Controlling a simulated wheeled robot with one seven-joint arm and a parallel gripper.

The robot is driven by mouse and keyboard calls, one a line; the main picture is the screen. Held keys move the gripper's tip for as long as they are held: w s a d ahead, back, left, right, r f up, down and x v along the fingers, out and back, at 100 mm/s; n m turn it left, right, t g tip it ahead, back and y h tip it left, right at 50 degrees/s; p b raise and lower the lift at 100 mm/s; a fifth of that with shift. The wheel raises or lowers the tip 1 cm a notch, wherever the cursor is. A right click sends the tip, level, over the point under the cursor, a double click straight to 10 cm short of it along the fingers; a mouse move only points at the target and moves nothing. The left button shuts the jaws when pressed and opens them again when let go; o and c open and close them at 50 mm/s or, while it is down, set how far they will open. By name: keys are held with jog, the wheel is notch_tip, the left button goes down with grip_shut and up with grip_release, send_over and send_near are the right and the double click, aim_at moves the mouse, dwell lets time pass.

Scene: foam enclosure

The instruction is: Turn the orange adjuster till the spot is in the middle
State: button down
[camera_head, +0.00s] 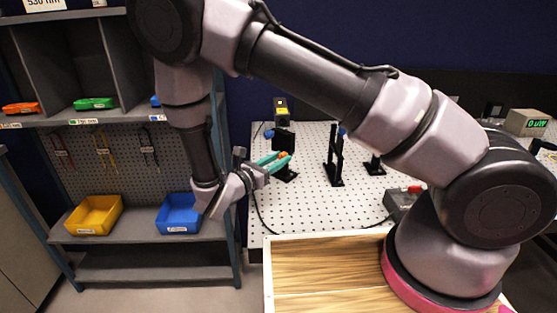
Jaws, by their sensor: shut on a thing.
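The orange adjuster (283,154) is a small knob on a dark optical mount on the perforated white board. My gripper (278,161), with teal fingers, reaches it from the left and is shut on it. The fingers cover part of the knob and mount. A black post mount (334,158) stands to the right, and another small mount (375,163) stands beyond it. The spot cannot be made out in this view.
A yellow-and-black device (281,110) stands at the back of the perforated board (310,215). A grey box with a red button (404,202) sits at right. A meter (528,122) reads about 0 µW. Yellow (95,214) and blue (179,213) bins sit on the left shelf.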

jog(key=n, duration=1)
jog(key=shift+n, duration=0.4)
dwell(0.4)
jog(key=c, duration=0.6)
grip_release()
jog(key=v, duration=1.1)
